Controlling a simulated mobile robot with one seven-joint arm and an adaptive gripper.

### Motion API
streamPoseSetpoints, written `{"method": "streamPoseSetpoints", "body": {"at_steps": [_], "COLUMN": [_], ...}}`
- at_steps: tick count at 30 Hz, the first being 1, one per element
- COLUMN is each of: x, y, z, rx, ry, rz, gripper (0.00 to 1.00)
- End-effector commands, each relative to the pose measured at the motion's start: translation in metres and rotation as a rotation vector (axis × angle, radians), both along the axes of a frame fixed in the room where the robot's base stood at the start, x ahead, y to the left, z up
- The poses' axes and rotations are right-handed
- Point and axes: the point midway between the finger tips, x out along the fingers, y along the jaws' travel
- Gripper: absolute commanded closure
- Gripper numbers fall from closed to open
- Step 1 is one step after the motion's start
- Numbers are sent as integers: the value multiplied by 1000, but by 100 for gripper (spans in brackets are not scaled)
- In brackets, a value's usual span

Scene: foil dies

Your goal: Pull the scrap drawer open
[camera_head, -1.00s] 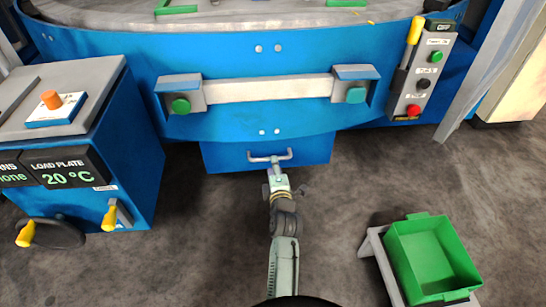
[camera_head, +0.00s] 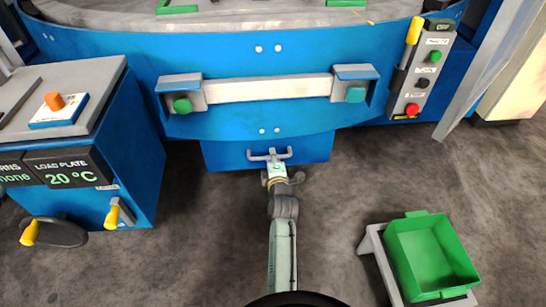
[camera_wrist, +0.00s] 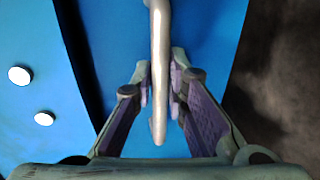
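The scrap drawer (camera_head: 224,156) is a blue panel low under the press. Its grey bar handle (camera_head: 284,154) stands out from the front on two posts. My gripper (camera_head: 271,160) is at the middle of the handle. In the wrist view the handle bar (camera_wrist: 160,60) runs between the two fingers of my gripper (camera_wrist: 161,80), in front of the blue drawer face (camera_wrist: 205,40). The fingers stand on both sides of the bar, with narrow gaps visible beside it. The gripper looks open around the bar. The fingertips are small and partly hidden in the head view.
A green bin (camera_head: 432,260) on a grey stand is at the lower right. A blue cabinet (camera_head: 130,160) with yellow-handled controls stands at the left. A button panel (camera_head: 421,82) is at the upper right. The grey floor (camera_head: 345,215) before the drawer is clear apart from my arm.

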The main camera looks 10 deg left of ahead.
Motion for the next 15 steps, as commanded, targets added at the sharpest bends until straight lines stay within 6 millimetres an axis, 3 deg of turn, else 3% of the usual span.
{"method": "streamPoseSetpoints", "body": {"at_steps": [5,15], "x": [0,0], "y": [0,0], "z": [0,0], "rx": [0,0], "ry": [0,0], "rz": [0,0], "gripper": [100,100]}}
